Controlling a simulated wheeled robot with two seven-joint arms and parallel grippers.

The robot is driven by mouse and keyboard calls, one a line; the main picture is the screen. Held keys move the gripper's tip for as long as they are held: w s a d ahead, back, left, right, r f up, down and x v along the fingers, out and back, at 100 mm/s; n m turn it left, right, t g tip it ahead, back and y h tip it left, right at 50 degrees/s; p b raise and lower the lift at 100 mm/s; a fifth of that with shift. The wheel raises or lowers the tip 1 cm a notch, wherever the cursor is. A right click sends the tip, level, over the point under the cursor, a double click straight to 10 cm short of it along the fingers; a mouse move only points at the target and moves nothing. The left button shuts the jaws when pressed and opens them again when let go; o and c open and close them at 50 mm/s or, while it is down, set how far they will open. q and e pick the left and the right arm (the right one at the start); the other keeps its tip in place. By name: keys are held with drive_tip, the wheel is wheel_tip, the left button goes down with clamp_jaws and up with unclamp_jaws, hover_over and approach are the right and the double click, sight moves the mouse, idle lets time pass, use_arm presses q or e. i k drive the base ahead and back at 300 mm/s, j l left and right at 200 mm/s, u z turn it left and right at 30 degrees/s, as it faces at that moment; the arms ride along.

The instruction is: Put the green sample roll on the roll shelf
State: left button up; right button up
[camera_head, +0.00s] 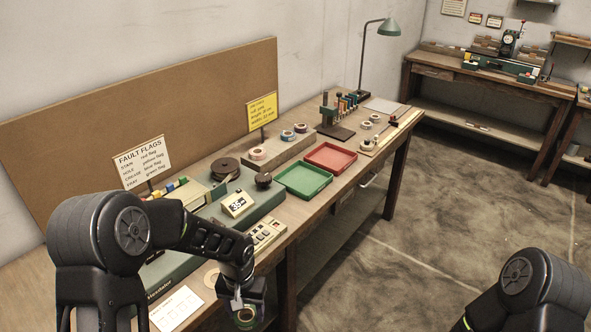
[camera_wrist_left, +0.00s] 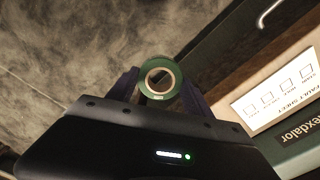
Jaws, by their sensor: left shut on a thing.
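The green sample roll (camera_wrist_left: 160,62) is a green ring with a pale core. My left gripper (camera_wrist_left: 160,92) is shut on it, one finger on each side. In the head view the roll (camera_head: 245,323) shows at the bottom edge below my left gripper (camera_head: 240,303), in front of the bench's near edge. In the left wrist view the roll is over the floor, beside the bench. A raised wooden ledge (camera_head: 285,151) with several small rolls stands at the back of the bench; I take it as the roll shelf. My right arm shows at lower right, its gripper out of frame.
The bench holds a green machine (camera_head: 240,225), a fault sheet (camera_head: 176,308), a green tray (camera_head: 304,193) and a red tray (camera_head: 330,171). A yellow sign (camera_head: 262,110) stands by the ledge. A stand of coloured pieces (camera_head: 334,133) is to its right. Floor in front is clear.

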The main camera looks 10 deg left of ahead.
sight(273, 147)
drive_tip(key=i+l, duration=0.5)
drive_tip(key=i+l+u, duration=0.15)
drive_tip(key=i+l, duration=0.75)
drive_tip(key=l, duration=0.25)
drive_tip(key=i+l+u, duration=0.1)
drive_tip(key=i+l, duration=0.35)
drive_tip(key=l, duration=0.15)
